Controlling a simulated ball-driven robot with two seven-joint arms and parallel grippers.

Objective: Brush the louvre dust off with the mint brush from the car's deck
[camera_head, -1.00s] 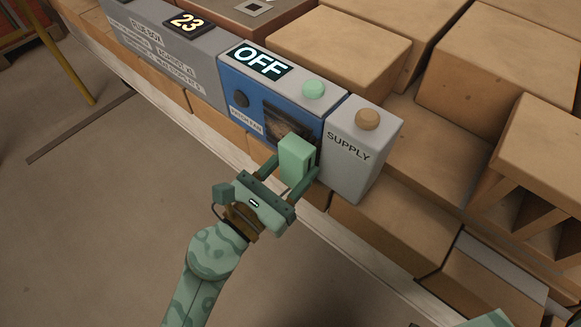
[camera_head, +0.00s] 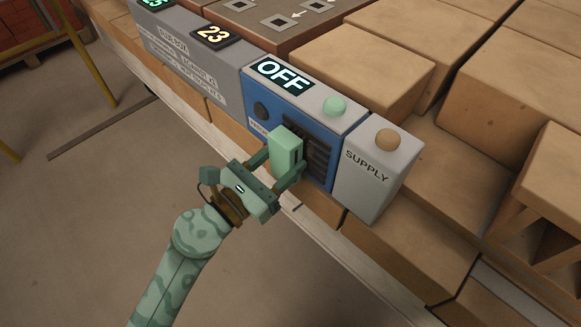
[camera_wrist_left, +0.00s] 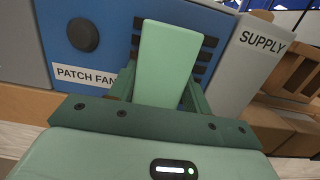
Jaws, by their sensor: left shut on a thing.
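My left gripper (camera_head: 281,164) is shut on the mint brush (camera_head: 285,150), a pale green block held upright in front of the blue patch fan box (camera_head: 262,92). In the left wrist view the brush (camera_wrist_left: 166,55) stands between my fingers and covers the middle of the louvre (camera_wrist_left: 207,58). In the head view the louvre (camera_head: 319,153) shows dark slats to the right of the brush, with no brown dust on the part in sight. Whether the bristles touch the louvre is hidden. The car's deck cannot be made out. My right gripper is out of view.
The fan box's display (camera_head: 283,76) reads OFF, with a mint button (camera_head: 334,106) on top and a dark knob (camera_head: 261,111) in front. A grey SUPPLY box (camera_head: 372,170) adjoins it on the right. Open floor (camera_head: 110,200) lies at left.

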